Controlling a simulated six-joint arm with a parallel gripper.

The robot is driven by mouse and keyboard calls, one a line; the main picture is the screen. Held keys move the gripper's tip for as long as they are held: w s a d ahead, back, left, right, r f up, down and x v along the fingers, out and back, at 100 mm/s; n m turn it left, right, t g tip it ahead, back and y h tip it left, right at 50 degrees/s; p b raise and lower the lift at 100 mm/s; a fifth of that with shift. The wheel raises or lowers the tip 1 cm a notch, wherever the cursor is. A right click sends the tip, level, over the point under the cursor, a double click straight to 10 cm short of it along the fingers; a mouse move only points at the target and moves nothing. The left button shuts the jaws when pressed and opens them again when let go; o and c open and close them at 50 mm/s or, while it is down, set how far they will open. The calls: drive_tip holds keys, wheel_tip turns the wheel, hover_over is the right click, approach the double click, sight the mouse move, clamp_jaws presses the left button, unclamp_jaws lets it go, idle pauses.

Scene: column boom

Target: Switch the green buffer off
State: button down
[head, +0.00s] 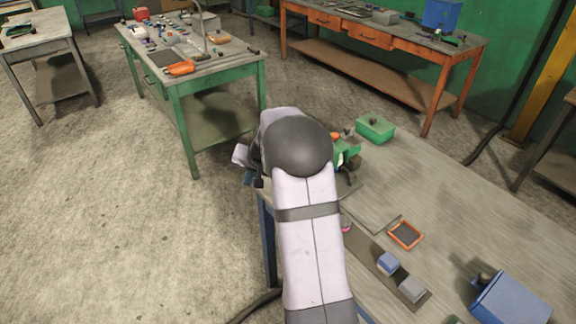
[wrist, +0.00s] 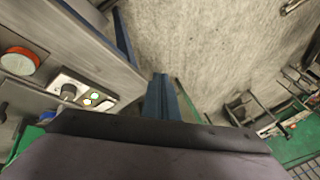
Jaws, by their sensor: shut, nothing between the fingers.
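The green buffer (head: 349,152) stands on the grey workbench, partly hidden behind my arm in the head view; a dark round part shows on it. In the wrist view only a bit of green body (wrist: 28,138) shows at the left edge. Near it are a pale panel (wrist: 78,92) with a black knob (wrist: 68,91), small lit green lights (wrist: 95,97), and a round orange-red button (wrist: 20,61). I cannot tell which of these belongs to the buffer. My gripper (wrist: 160,128) fills the bottom of the wrist view, shut and empty, with its tips not clearly seen.
On the workbench are a green box (head: 375,128), an orange-rimmed tray (head: 405,235), a blue block (head: 388,262), a grey block (head: 412,289) and a blue bin (head: 510,302). A cluttered green table (head: 218,75) stands behind. Open floor (head: 130,220) lies left of the bench.

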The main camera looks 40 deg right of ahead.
drive_tip(key=w+d+m+t+h+p, duration=0.1)
drive_tip(key=w+d+m, duration=0.1)
drive_tip(key=d, duration=0.8)
drive_tip(key=w+d+r+m+t+h+p, duration=0.1)
drive_tip(key=w+d+m+h+p, duration=0.1)
drive_tip(key=d, duration=0.9)
drive_tip(key=shift+w+m+t, duration=0.3)
drive_tip(key=shift+w+m, duration=0.4)
drive_tip(key=shift+w, duration=0.3)
drive_tip(key=f+b, duration=0.1)
drive_tip(key=f, duration=0.1)
drive_tip(key=f+b, duration=0.4)
drive_tip(key=f, duration=0.1)
drive_tip(key=shift+a, duration=0.4)
drive_tip(key=shift+a+f+b, duration=0.15)
drive_tip(key=shift+f+b, duration=0.65)
drive_tip(key=shift+b, duration=0.2)
drive_tip(key=shift+a+f+b, duration=0.15)
drive_tip(key=shift+f+b, duration=0.45)
drive_tip(key=shift+b, duration=0.3)
drive_tip(key=shift+r, duration=0.1)
drive_tip(key=shift+d+r+p, duration=0.2)
drive_tip(key=shift+r+p, duration=0.2)
